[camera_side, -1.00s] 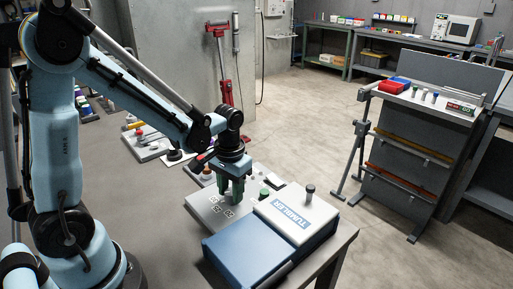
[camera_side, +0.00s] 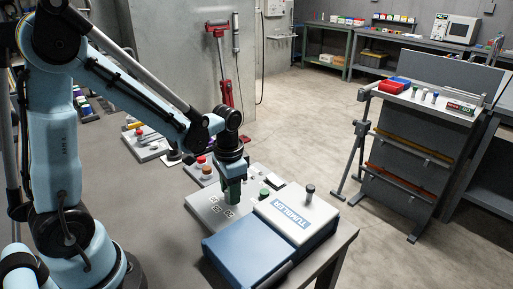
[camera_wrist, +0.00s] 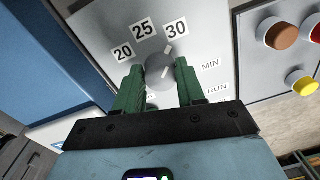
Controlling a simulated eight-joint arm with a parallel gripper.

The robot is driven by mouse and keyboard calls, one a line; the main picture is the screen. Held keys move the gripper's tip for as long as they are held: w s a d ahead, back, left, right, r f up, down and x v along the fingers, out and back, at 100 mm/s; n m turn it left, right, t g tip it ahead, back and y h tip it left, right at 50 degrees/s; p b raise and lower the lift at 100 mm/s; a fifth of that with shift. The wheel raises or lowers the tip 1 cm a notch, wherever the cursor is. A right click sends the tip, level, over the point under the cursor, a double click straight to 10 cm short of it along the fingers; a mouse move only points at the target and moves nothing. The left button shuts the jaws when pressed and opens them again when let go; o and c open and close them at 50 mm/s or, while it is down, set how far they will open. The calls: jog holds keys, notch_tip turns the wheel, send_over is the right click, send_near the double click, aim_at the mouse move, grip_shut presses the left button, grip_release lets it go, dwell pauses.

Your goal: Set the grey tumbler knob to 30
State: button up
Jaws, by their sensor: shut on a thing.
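The grey tumbler knob (camera_wrist: 158,72) sits on a light grey panel (camera_wrist: 100,18) with the labels 20, 25 and 30 around its far side, and MIN and RUN to the right. My gripper (camera_wrist: 158,88) is shut on the knob, one green finger on each side of it. The knob's white pointer mark is aimed about at the 30 label (camera_wrist: 176,28). In the side view my gripper (camera_side: 234,194) is down at the panel and hides the knob.
A blue and white box marked TUMBLER (camera_side: 262,245) adjoins the panel. A green knob (camera_side: 264,194) and a dark knob (camera_side: 310,189) stand nearby. Red, brown and yellow buttons (camera_wrist: 302,83) lie on a plate to the right in the wrist view.

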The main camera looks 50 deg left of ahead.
jog(key=o, duration=1)
jog(key=shift+o, duration=0.2)
jog(key=shift+r, duration=0.15)
notch_tip(320, 180, up, 12)
jog(key=shift+d, duration=0.2)
jog(key=s+d+f+n+t, duration=0.1)
jog(key=s+d+n+t, duration=0.1)
jog(key=s+d+t, duration=0.2)
jog(key=t, duration=0.3)
jog(key=shift+s+f, duration=0.15)
jog(key=shift+f, duration=0.05)
